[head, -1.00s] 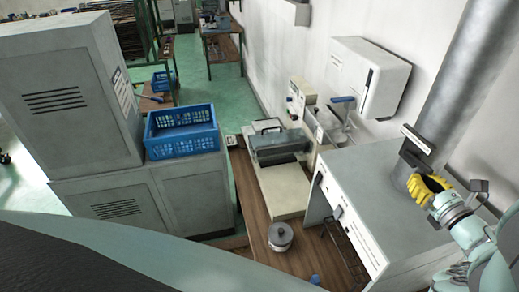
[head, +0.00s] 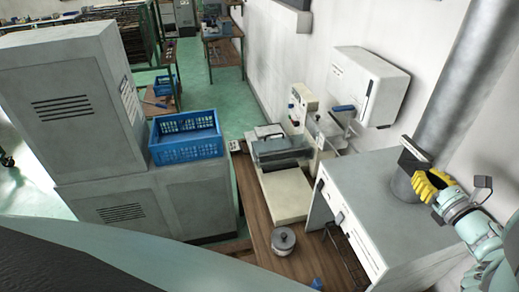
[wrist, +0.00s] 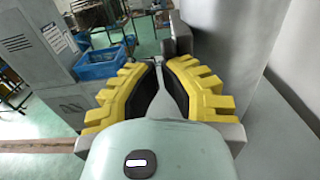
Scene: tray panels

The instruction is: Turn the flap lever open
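A dark flat bar on a bracket (head: 415,153), which looks like the flap lever, sits on the side of the thick grey duct (head: 453,85). In the wrist view, a grey block (wrist: 181,36) stands beside the duct (wrist: 222,50), just beyond the right finger. My gripper (head: 424,184) has yellow stepped fingers and is close below the bar, beside the duct. In the wrist view my gripper (wrist: 157,66) has its fingers apart, with a narrow grey gap between them. I cannot tell whether the fingers touch the lever, and its lower part is hidden.
A grey cabinet (head: 385,185) lies below my gripper, against the wall. A white wall box (head: 365,85) hangs behind it. A blue crate (head: 187,150) stands on grey cabinets to the left.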

